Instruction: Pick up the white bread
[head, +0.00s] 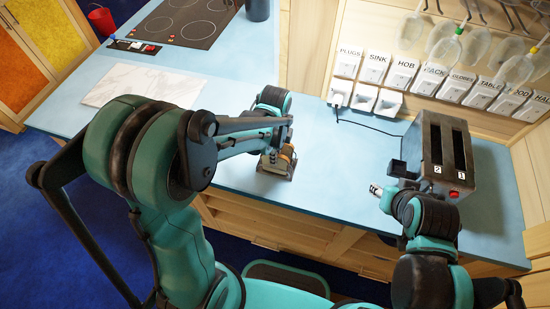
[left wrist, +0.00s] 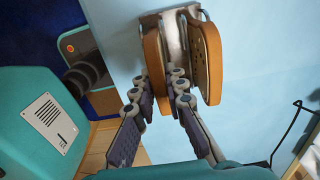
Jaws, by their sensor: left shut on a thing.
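Two upright bread slices stand side by side in a small metal rack (left wrist: 176,38) in the left wrist view. The left slice, taken as the white bread (left wrist: 155,55), is seen nearly edge-on with a brown crust. My left gripper (left wrist: 158,88) has its fingers on both sides of this slice and is shut on it. The other slice (left wrist: 211,62), with a speckled face, is just right of the fingers. In the head view my left gripper (head: 272,143) is over the rack (head: 276,170), partly hidden by the arm. My right gripper (head: 377,189) is beside the toaster; its finger opening is unclear.
A dark two-slot toaster (head: 446,150) stands at the right on the blue counter (head: 330,185). Labelled switches (head: 401,75) and hanging glasses are behind it. A marble board (head: 135,83) and a hob (head: 187,20) are at the left. Counter between rack and toaster is clear.

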